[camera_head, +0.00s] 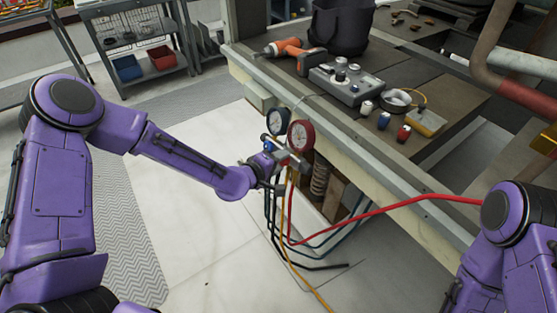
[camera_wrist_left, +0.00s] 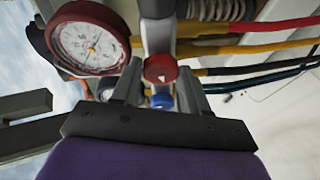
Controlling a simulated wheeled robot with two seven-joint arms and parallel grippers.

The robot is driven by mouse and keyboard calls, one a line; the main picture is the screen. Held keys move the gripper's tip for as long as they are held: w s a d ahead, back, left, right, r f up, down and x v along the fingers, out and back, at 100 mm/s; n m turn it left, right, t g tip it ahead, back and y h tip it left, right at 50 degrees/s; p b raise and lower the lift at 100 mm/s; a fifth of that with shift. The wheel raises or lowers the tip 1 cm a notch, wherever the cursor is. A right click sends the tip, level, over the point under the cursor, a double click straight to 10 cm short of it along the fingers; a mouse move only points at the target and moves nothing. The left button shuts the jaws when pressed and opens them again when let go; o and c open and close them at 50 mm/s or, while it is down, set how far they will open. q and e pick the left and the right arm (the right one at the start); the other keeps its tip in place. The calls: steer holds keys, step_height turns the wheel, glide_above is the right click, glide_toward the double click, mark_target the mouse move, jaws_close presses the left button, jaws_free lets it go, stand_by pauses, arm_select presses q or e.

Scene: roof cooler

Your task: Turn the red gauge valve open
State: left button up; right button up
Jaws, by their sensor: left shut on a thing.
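The red-rimmed gauge (camera_head: 301,136) and the blue gauge (camera_head: 278,120) sit on a manifold at the table's front edge. The red gauge fills the upper left of the left wrist view (camera_wrist_left: 88,46). Right of it there is the red valve knob (camera_wrist_left: 160,68) with a small white mark. My left gripper (camera_wrist_left: 158,76) is shut on this knob, one finger on each side. In the head view my left gripper (camera_head: 276,172) is at the manifold and hides the knob. A blue knob (camera_wrist_left: 162,101) shows behind, between the fingers. My right gripper is out of view.
Red, yellow and dark hoses (camera_head: 400,202) hang from the manifold, the red one running right. The worktable (camera_head: 440,75) holds a drill (camera_head: 290,47), a grey device (camera_head: 347,82), a black bag (camera_head: 340,25) and small canisters. A shelf cart (camera_head: 140,50) stands back left. Floor left of the table is clear.

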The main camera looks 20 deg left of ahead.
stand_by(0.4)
arm_select(q)
steer(key=o, duration=1.1)
steer(key=shift+c, duration=0.2)
steer(key=v, duration=1)
steer(key=shift+s, duration=0.2)
steer(key=shift+a+r, duration=0.1)
steer(key=shift+r, duration=0.05)
